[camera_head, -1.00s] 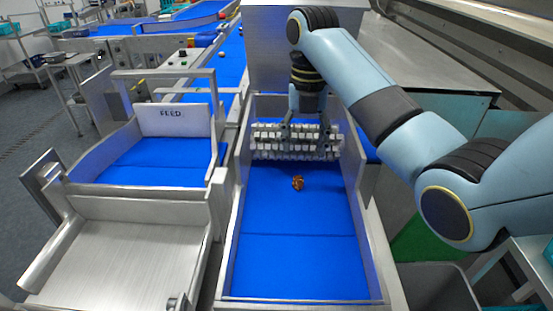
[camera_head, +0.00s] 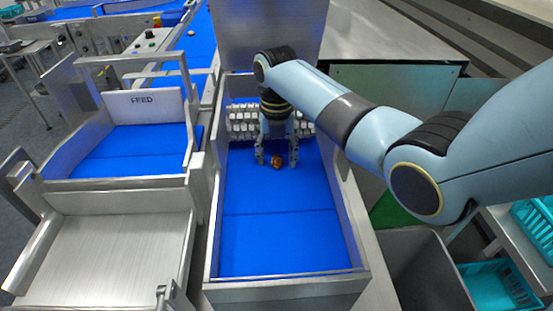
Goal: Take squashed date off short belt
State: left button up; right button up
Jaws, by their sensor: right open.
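A small reddish-brown date (camera_head: 277,162) lies on the blue short belt (camera_head: 280,235) between metal side walls. My right gripper (camera_head: 277,161) points down over the belt with its two fingers apart, one on each side of the date. The fingers look close to the date, but I cannot tell whether they touch it or the belt. My left gripper is out of view.
White roller-like blocks (camera_head: 243,122) cross the belt behind the gripper. The FEED chute (camera_head: 143,105) and a bare metal tray (camera_head: 100,245) stand to the left. A grey bin (camera_head: 425,270) and teal crates (camera_head: 495,287) are at the lower right.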

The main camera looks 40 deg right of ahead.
jog(key=c, duration=0.9)
jog(key=shift+r, duration=0.1)
jog(key=shift+c, duration=0.2)
